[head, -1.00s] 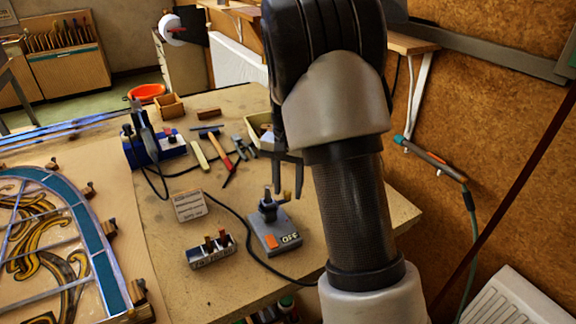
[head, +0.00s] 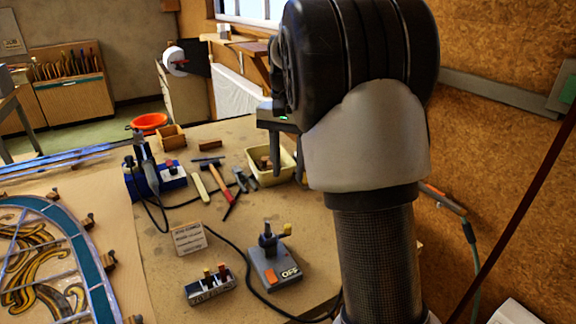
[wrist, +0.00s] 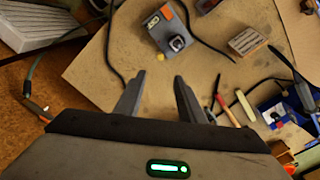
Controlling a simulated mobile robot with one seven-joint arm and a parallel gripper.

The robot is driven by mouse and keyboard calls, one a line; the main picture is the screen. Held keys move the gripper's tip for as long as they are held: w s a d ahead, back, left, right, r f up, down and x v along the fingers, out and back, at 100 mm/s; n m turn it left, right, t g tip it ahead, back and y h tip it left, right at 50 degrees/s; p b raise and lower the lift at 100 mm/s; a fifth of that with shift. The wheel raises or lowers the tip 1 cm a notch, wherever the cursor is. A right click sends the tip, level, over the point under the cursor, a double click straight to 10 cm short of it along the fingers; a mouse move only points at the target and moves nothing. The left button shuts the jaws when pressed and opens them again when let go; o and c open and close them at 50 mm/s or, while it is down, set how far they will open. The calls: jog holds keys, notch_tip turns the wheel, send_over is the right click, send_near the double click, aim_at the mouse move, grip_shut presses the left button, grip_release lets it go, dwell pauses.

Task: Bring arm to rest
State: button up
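My arm (head: 365,140) stands folded at the right of the head view, over the bench's right side. In the wrist view my gripper (wrist: 156,84) is open, its two fingers apart with nothing between them. A grey switch box (head: 277,263) marked OFF, with an orange button and a yellow-tipped lever, stands on the bench, apart from the gripper. It also shows in the wrist view (wrist: 168,30), beyond the fingertips.
The leaded panel (head: 45,262) lies at left. The bench (head: 150,265) also holds a labelled block (head: 189,238), a small holder (head: 210,287), a hammer (head: 221,184), a cream tray (head: 285,178) and a soldering station (head: 155,180). A cork wall (head: 500,130) rises at right.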

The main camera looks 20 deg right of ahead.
dwell(0.3)
jog(key=s+a+r+n+t+p, duration=0.35)
jog(key=s+r, duration=0.55)
jog(key=s, duration=0.5)
jog(key=s+a+f+n+t, duration=0.2)
jog(key=s+n, duration=0.2)
jog(key=s, duration=0.7)
jog(key=shift+s+a+f+p, duration=0.15)
jog(key=shift+s+p, duration=0.25)
jog(key=shift+s, duration=0.1)
jog(key=shift+c, duration=0.6)
